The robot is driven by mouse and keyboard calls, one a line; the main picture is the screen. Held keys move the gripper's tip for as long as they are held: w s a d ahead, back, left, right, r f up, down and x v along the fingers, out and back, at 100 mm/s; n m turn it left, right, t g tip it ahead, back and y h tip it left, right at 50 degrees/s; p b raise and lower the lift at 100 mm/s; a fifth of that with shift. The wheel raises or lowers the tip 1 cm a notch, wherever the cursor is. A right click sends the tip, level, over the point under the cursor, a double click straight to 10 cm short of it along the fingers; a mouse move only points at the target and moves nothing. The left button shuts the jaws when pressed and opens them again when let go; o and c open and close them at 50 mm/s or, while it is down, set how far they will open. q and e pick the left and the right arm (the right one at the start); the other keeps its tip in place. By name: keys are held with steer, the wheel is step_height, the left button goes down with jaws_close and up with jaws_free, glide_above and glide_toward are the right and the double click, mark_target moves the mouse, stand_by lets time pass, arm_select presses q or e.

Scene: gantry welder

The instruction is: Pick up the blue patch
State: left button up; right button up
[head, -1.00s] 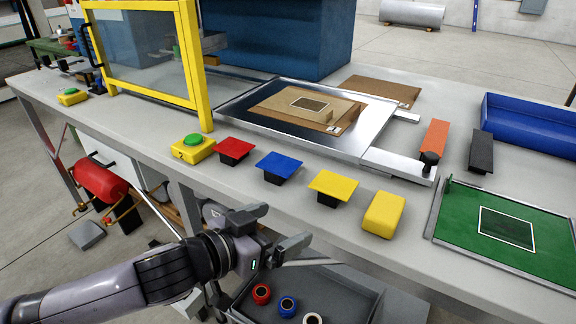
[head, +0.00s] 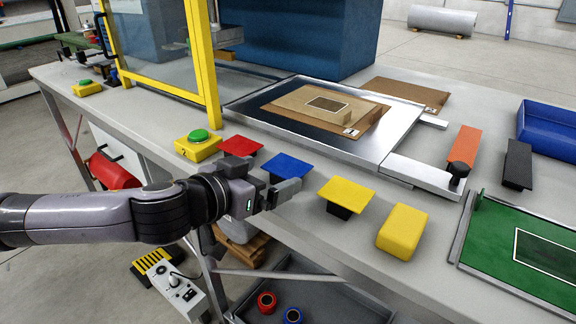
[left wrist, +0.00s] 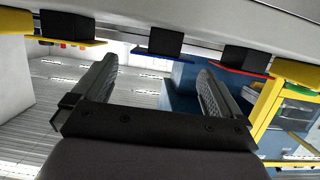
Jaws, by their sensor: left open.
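The blue patch (head: 288,165) is a flat blue plate on a dark block near the table's front edge, between the red patch (head: 240,146) and the yellow patch (head: 346,193). My left gripper (head: 276,186) is open and empty just in front of the blue patch, hiding its block in the head view. In the left wrist view the scene looks upside down; the blue patch (left wrist: 160,53) appears ahead, between the directions of the two open fingers (left wrist: 158,72). I cannot tell that anything touches it. My right gripper is not in view.
A yellow box with a green button (head: 198,145) stands left of the patches, beside a yellow-framed screen (head: 203,60). A yellow block (head: 402,232) lies to the right. A metal plate (head: 300,141) with brown sheets lies behind. A blue bin (head: 545,130) stands at far right.

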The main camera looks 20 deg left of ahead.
mark_target(288, 165)
arm_select(q)
steer(key=shift+x, duration=2.35)
steer(key=shift+w+a, duration=0.1)
steer(key=c, duration=0.8)
steer(key=shift+o, duration=0.2)
steer(key=shift+r, duration=0.15)
